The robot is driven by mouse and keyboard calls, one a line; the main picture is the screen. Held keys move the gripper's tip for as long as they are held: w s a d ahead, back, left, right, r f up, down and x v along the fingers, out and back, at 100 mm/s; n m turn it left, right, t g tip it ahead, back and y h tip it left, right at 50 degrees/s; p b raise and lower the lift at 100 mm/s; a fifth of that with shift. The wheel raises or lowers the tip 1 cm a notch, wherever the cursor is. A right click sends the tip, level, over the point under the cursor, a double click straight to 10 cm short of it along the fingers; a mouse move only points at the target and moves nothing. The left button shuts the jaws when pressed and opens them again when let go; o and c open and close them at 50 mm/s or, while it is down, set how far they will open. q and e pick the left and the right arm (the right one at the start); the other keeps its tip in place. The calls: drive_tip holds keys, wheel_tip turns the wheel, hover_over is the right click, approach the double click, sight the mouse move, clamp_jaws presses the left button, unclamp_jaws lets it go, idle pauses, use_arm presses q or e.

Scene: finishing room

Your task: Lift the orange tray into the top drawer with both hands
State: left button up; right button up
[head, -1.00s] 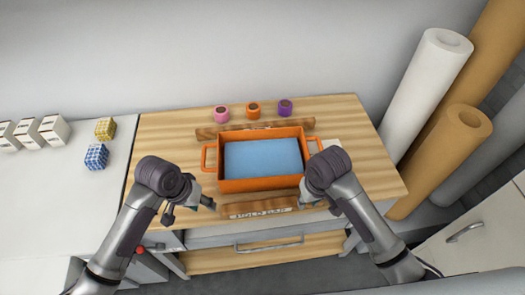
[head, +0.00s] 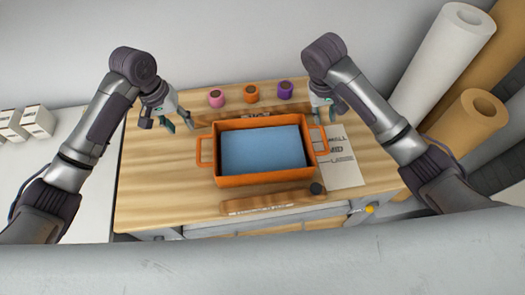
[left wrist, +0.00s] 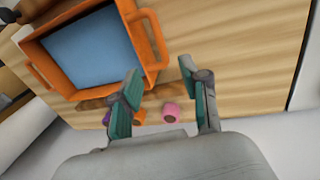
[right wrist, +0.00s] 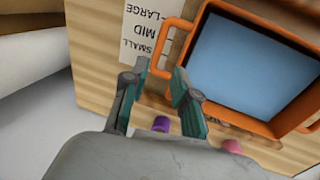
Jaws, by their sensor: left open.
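The orange tray (head: 216,160) rests on the wooden worktop with a blue slab in it and a loop handle at each end. My left gripper (head: 170,122) is open and empty, up and left of the left handle (head: 204,151). In the left wrist view its green-padded fingers (left wrist: 160,72) are apart, with the tray beyond. My right gripper (head: 320,106) is open near the right handle (head: 320,138); in the right wrist view that handle (right wrist: 168,45) shows just beyond the parted fingers (right wrist: 160,72).
Pink (head: 216,98), orange (head: 251,93) and purple (head: 285,90) cups stand behind the tray. A labelled wooden strip (head: 265,202) and a dark round piece (head: 316,188) lie in front. A size card (head: 344,165) lies right. Tall rolls (head: 440,60) stand at the right.

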sight(198, 146)
use_arm(q)
drive_tip(key=f, duration=0.4)
drive_tip(key=d+f, duration=0.1)
drive_tip(key=f, duration=0.4)
drive_tip(key=d+f, duration=0.1)
drive_tip(key=f, duration=0.3)
drive_tip(key=shift+w+d+f, duration=0.2)
drive_tip(key=shift+w+f, duration=0.05)
drive_tip(key=shift+f, duration=0.1)
use_arm(e)
drive_tip(key=x, duration=1.4)
drive_tip(key=shift+w, duration=0.15)
drive_tip(key=shift+c, duration=0.2)
use_arm(q)
drive_tip(key=c, duration=0.5)
use_arm(e)
clamp_jaws()
use_arm(q)
clamp_jaws()
drive_tip(key=shift+r, duration=0.1)
use_arm(e)
drive_tip(key=shift+r, duration=0.1)
